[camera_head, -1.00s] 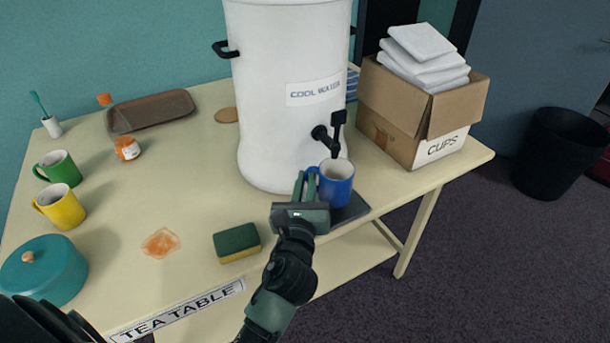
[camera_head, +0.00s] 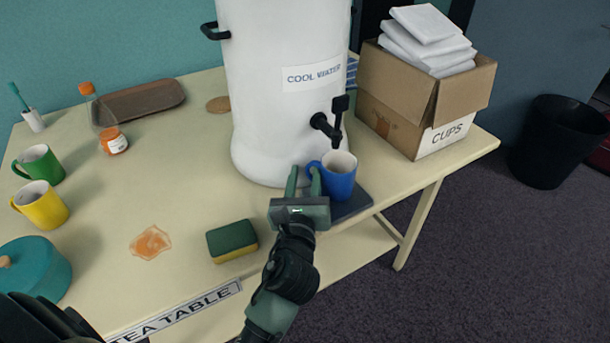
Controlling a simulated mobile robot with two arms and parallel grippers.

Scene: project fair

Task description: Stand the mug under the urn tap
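The blue mug (camera_head: 339,177) stands upright on a dark flat mat (camera_head: 353,204) at the table's front edge. It is below the black tap (camera_head: 326,126) of the white urn (camera_head: 285,105), with its handle toward the left. The mug's inside bottom is hidden.
A sponge (camera_head: 232,241) and an orange stain (camera_head: 150,242) lie left of my gripper. A cardboard box (camera_head: 400,108) marked CUPS stands right of the urn. Yellow (camera_head: 41,206) and green (camera_head: 40,164) mugs, a teal pot (camera_head: 38,268) and an orange bottle (camera_head: 114,142) are at left.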

